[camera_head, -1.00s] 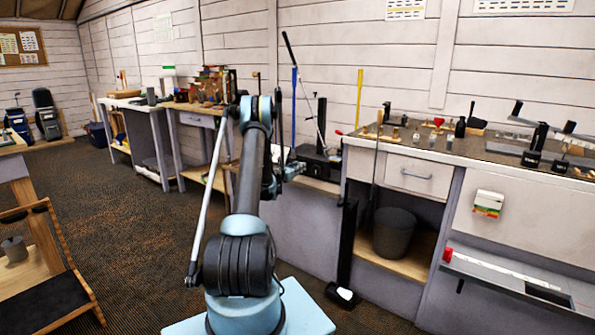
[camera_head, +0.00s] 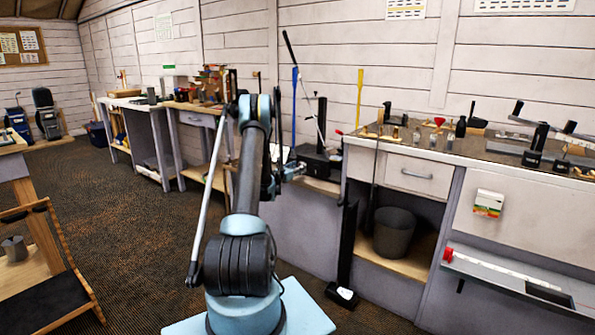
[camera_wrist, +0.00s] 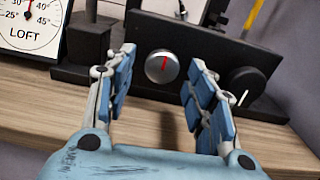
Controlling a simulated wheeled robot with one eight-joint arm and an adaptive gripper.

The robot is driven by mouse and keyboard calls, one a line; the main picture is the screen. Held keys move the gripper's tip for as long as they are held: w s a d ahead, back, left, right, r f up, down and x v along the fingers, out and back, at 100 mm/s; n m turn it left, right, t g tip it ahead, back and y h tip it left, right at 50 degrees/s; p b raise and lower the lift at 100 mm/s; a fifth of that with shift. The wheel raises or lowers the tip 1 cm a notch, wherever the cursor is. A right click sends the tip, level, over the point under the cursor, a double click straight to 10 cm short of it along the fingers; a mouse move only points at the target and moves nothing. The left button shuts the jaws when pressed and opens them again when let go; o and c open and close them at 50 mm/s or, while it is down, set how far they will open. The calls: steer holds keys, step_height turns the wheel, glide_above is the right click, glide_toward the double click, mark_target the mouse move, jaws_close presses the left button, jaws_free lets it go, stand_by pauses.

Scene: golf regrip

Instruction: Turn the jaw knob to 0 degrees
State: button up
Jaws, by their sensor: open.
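A black machine stands on the wooden bench; its front panel shows in the wrist view (camera_wrist: 215,55). On it is a round silver knob (camera_wrist: 162,67) with a red pointer line, nearly upright and leaning slightly right. A black knob (camera_wrist: 245,84) with a white line sits lower right on the same machine. I cannot read which is the jaw knob. My gripper (camera_wrist: 160,58) is open, its blue-padded fingers to either side of the silver knob in the picture, with no contact visible. In the head view my gripper (camera_head: 293,170) is small, beside the black machine (camera_head: 317,158).
A white LOFT dial (camera_wrist: 28,25) stands at the left of the wrist view. The wood bench front (camera_wrist: 160,125) is clear below the machine. A workbench with a drawer (camera_head: 414,174) and small tools stands to the right in the head view.

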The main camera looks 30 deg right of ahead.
steer(key=v, duration=1.1)
steer(key=shift+w, duration=0.1)
